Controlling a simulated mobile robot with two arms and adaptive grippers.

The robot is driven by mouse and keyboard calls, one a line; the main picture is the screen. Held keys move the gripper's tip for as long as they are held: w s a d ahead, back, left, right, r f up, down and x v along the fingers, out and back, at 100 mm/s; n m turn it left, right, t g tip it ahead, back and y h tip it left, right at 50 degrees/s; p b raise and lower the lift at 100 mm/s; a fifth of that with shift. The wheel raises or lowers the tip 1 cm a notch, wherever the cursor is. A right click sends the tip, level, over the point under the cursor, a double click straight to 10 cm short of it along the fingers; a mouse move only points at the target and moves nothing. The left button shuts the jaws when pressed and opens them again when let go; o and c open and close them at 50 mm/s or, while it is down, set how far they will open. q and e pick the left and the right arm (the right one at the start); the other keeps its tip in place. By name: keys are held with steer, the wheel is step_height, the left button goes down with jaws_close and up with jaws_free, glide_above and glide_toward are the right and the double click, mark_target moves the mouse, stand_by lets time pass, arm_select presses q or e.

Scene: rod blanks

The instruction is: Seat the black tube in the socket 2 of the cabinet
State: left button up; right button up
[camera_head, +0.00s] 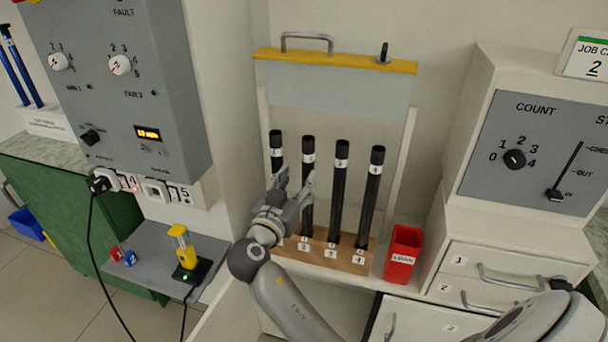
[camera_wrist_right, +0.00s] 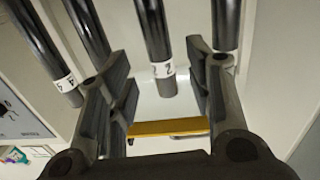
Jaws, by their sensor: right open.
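Several black tubes stand upright in a row in a wooden block (camera_head: 320,252) inside the open cabinet (camera_head: 332,120). Each has a white number label near its top. The second black tube from the left (camera_head: 308,185) stands above the block's label 2 (camera_head: 303,246); its foot and socket are partly hidden. My right gripper (camera_head: 294,186) is open in front of the first and second tubes. In the right wrist view, the tube labelled 2 (camera_wrist_right: 155,45) shows between the two spread fingers (camera_wrist_right: 160,88), with visible gaps on both sides. My left gripper is not in view.
A red bin (camera_head: 403,254) stands right of the block. A raised panel with a yellow edge (camera_head: 335,62) is above the tubes. A control box (camera_head: 535,150) and drawers (camera_head: 500,265) are on the right. A grey shelf with a yellow device (camera_head: 186,250) is at left.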

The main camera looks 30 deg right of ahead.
steer(key=a+f+n+y, duration=0.3)
steer(key=a+f+n, duration=0.1)
steer(key=f, duration=0.7)
steer(key=a+f+n+y, duration=0.3)
steer(key=a+f+n, duration=0.1)
steer(key=f, duration=0.6)
steer(key=s+a+f+n+g+y, duration=0.1)
steer(key=s+f+y, duration=0.15)
steer(key=f, duration=0.55)
steer(key=s+a+f+n+g+y, duration=0.15)
steer(key=s+f, duration=0.25)
steer(key=f, duration=0.4)
steer(key=s+f+n+g+y, duration=0.1)
steer(key=s+f+n, duration=0.15)
steer(key=f, duration=0.45)
steer(key=s+f+g+y, duration=0.2)
steer(key=s+f+g, duration=0.2)
steer(key=s+f, duration=1.4)
steer(key=s+d+f+g, duration=0.1)
steer(key=s+f, duration=0.1)
steer(key=s, duration=0.8)
steer(key=s+d+f+g+y, duration=0.1)
steer(key=s+f, duration=0.1)
steer(key=s, duration=0.9)
steer(key=shift+d+b, duration=0.4)
